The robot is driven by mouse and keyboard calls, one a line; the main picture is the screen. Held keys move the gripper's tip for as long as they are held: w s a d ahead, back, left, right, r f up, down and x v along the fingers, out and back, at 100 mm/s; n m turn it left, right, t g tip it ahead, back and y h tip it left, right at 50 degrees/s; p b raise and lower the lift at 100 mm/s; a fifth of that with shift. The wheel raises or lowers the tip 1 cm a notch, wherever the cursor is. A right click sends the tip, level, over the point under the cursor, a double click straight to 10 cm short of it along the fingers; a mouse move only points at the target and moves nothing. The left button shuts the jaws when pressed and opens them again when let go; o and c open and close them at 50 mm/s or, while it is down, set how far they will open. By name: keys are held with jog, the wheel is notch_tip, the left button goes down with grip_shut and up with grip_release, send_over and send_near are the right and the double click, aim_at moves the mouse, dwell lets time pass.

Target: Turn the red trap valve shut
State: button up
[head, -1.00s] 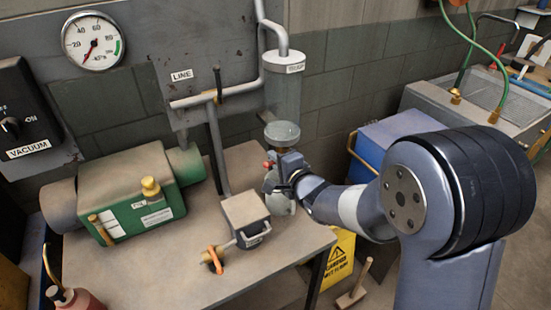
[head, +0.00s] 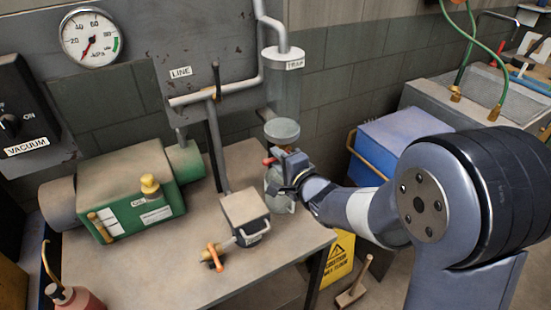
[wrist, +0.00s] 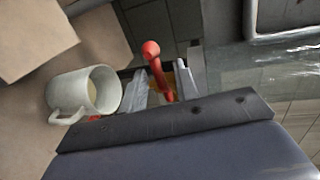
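The red trap valve handle (head: 269,161) shows just left of my gripper (head: 284,170) in the head view, below the clear trap cylinder (head: 284,85). In the wrist view the red handle (wrist: 154,62) stands between the two grey fingers of my gripper (wrist: 166,85), with its rounded knob towards the top. The fingers are apart, with gaps beside the handle; I cannot tell whether either one touches it. The valve's body is mostly hidden by my gripper in both views.
A pale mug (wrist: 83,92) sits close beside the fingers in the wrist view. A grey box (head: 245,213) with an orange-handled tap and a green pump (head: 130,195) stand on the bench (head: 190,265). A blue cabinet (head: 390,150) stands behind my arm.

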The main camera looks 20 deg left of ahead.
jog(key=v, duration=0.8)
jog(key=shift+s+d+b, duration=0.3)
jog(key=shift+w+a+r, duration=0.1)
jog(key=shift+a, duration=0.05)
jog(key=p+x, duration=0.1)
jog(key=x, duration=0.9)
jog(key=shift+w+a, duration=0.2)
